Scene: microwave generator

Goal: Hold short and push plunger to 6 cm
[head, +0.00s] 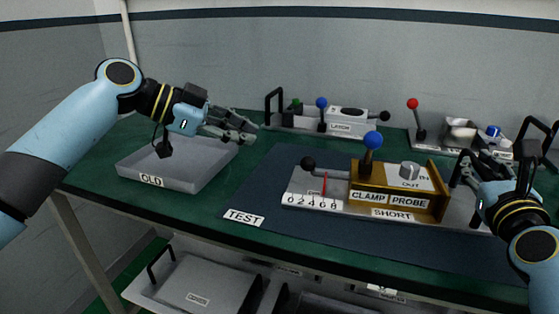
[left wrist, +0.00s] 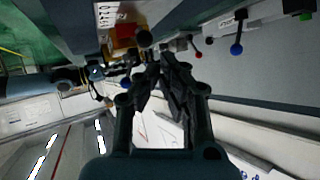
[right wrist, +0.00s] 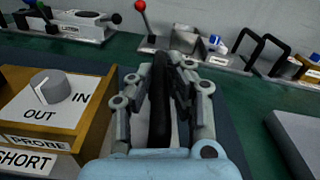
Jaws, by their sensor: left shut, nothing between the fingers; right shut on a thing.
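The SHORT unit is a brass-coloured block (head: 398,203) on a pale base plate on the dark mat. Its plunger has a black ball knob (head: 308,163) at the left end. A red pointer (head: 324,186) stands near the 6 of the 0-to-8 scale (head: 311,201). The blue-ball clamp lever (head: 373,140) stands upright. The IN/OUT probe knob (right wrist: 50,88) shows in the right wrist view. My right gripper (head: 466,172) is shut on a black upright handle (right wrist: 160,105) to the block's right. My left gripper (head: 250,132) is shut and empty, left of the plunger knob and apart from it.
A grey OLD tray (head: 185,180) stands at the left, below my left gripper. A LATCH fixture (head: 345,120) with a blue ball stands behind. A red-ball lever fixture (head: 413,104) is at the back right. The dark mat marked TEST (head: 245,217) is clear left of the unit.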

